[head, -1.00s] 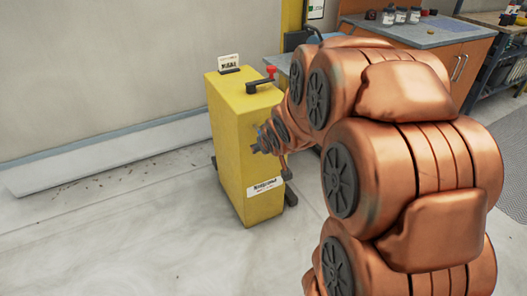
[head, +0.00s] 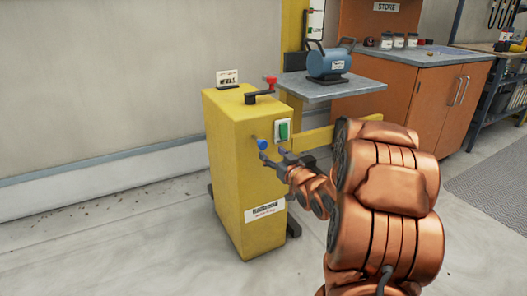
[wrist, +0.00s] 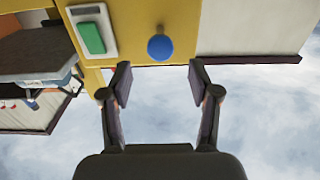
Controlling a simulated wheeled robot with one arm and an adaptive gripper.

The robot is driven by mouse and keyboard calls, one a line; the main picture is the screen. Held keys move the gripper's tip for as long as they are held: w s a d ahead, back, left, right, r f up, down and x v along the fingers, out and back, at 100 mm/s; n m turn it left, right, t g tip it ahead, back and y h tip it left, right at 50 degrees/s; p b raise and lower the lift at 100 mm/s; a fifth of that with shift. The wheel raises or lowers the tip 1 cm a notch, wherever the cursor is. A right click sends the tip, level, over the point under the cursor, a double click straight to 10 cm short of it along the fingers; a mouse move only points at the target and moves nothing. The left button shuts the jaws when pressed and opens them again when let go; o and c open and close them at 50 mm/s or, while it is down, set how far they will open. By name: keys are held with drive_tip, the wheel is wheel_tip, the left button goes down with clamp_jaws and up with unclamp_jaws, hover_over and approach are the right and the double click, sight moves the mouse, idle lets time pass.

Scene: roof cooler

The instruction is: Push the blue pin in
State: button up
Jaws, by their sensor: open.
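The blue pin (head: 263,144) sticks out of the side of the tall yellow box (head: 232,180), with a short stem showing behind its round knob. My gripper (head: 273,157) is just below and to the right of the knob in the head view, its fingers pointing at the box. In the wrist view the blue pin (wrist: 160,47) lies a little beyond the gap between the fingertips of my gripper (wrist: 159,70). The fingers are spread wide and empty. They look apart from the knob.
A green switch (head: 282,131) sits beside the pin. A black crank with a red knob (head: 271,80) is on top of the box. A grey shelf (head: 325,88) holding a blue machine (head: 332,65) stands behind. Floor left of the box is clear.

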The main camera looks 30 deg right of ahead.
sight(264, 146)
drive_tip(key=w, duration=0.2)
drive_tip(key=w+b, duration=0.1)
drive_tip(key=w, duration=0.3)
drive_tip(key=shift+d+f+b, duration=0.1)
drive_tip(key=shift+d+b, duration=0.15)
drive_tip(key=shift+b, duration=0.1)
drive_tip(key=shift+w, duration=0.6)
clamp_jaws()
